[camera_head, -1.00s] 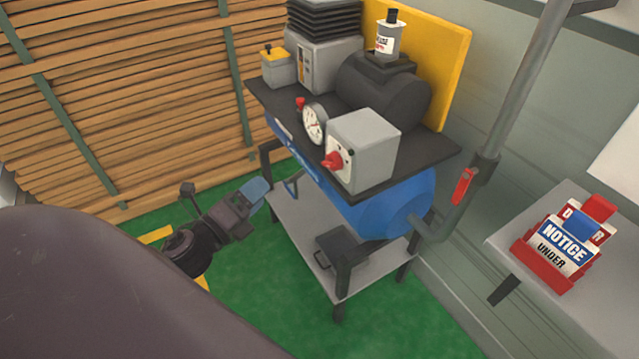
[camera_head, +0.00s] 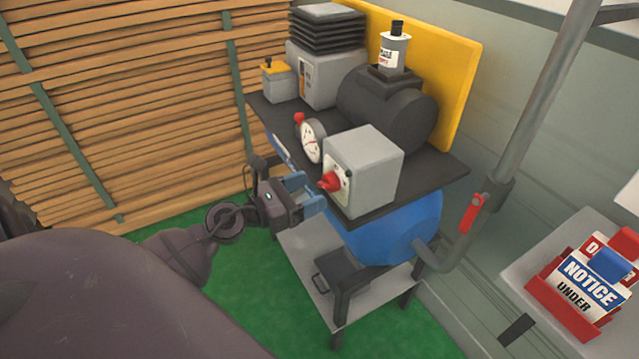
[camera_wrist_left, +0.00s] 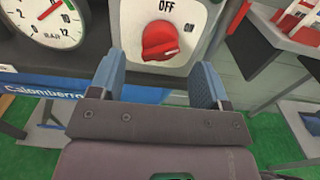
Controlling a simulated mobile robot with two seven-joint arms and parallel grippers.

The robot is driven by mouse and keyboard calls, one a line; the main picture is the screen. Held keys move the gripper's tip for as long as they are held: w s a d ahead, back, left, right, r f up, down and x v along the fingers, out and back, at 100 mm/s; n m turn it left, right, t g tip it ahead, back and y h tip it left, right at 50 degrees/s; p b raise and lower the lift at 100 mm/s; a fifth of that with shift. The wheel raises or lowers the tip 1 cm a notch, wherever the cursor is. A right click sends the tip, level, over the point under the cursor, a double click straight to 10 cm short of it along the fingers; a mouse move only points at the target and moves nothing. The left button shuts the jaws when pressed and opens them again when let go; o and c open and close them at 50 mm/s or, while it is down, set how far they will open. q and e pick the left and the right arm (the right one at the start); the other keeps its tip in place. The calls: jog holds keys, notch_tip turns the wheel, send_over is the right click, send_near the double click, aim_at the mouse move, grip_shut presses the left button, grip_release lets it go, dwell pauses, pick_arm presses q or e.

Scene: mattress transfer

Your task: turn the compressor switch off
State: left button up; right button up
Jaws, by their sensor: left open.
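The compressor switch is a red rotary knob (camera_head: 329,182) on the front of a grey box (camera_head: 368,165) on the compressor's black top plate. In the left wrist view the red knob (camera_wrist_left: 160,40) has OFF printed above it and ON to its right; its ridge lies nearly sideways, toward the ON side. My left gripper (camera_head: 312,191) is open, just in front of the knob at its left in the head view. In the wrist view its blue fingers (camera_wrist_left: 157,72) stand apart, below and either side of the knob, with nothing between them. My right gripper is not in view.
A pressure gauge (camera_head: 312,141) stands left of the box. The blue tank (camera_head: 400,222) hangs under the black plate. A pipe with a red-handled valve (camera_head: 471,213) rises at right. A red holder with notice signs (camera_head: 575,310) sits on a grey shelf. A slatted wood wall bounds the left.

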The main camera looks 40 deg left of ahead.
aim_at(321, 187)
pick_arm(q)
jog(key=shift+x, duration=1.2)
jog(key=shift+w+d, duration=0.3)
jog(key=shift+w, duration=0.35)
